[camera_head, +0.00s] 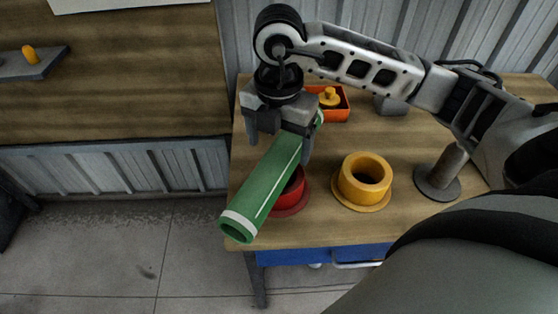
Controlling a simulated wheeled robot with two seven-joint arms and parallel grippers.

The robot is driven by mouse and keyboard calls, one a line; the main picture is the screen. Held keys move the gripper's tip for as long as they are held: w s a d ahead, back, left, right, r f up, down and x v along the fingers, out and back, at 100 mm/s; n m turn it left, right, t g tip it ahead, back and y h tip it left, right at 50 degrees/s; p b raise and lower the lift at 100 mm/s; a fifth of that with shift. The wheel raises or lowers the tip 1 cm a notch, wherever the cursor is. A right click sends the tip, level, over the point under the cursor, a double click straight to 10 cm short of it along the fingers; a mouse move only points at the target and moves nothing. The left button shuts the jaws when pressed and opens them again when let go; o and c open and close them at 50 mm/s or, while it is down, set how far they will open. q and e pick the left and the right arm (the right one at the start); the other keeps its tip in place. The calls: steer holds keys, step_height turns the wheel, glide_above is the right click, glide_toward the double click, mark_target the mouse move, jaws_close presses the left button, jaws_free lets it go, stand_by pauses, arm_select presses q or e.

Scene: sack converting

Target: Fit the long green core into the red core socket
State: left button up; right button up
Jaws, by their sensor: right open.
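The long green core (262,187) is a green tube with white bands at its ends. It lies tilted, its near end sticking out over the front left edge of the table and its middle across the red core socket (291,199). The socket is partly hidden under the core. My right gripper (279,142) is above the far part of the core, with its fingers open on either side of it. I cannot tell whether the fingers touch the core. My left gripper is not in view.
A yellow socket (364,182) stands right of the red one on the wooden table (330,229). A grey post on a round base (439,178) is farther right. An orange tray (336,108) with a yellow piece sits behind. Another wooden surface (110,100) lies left.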

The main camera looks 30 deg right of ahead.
mark_target(279, 151)
step_height(279, 151, down, 5)
steer(key=shift+f+p, duration=0.15)
steer(key=shift+p, duration=0.2)
steer(key=shift+c, duration=0.3)
steer(key=c, duration=1.4)
steer(key=shift+c, duration=0.2)
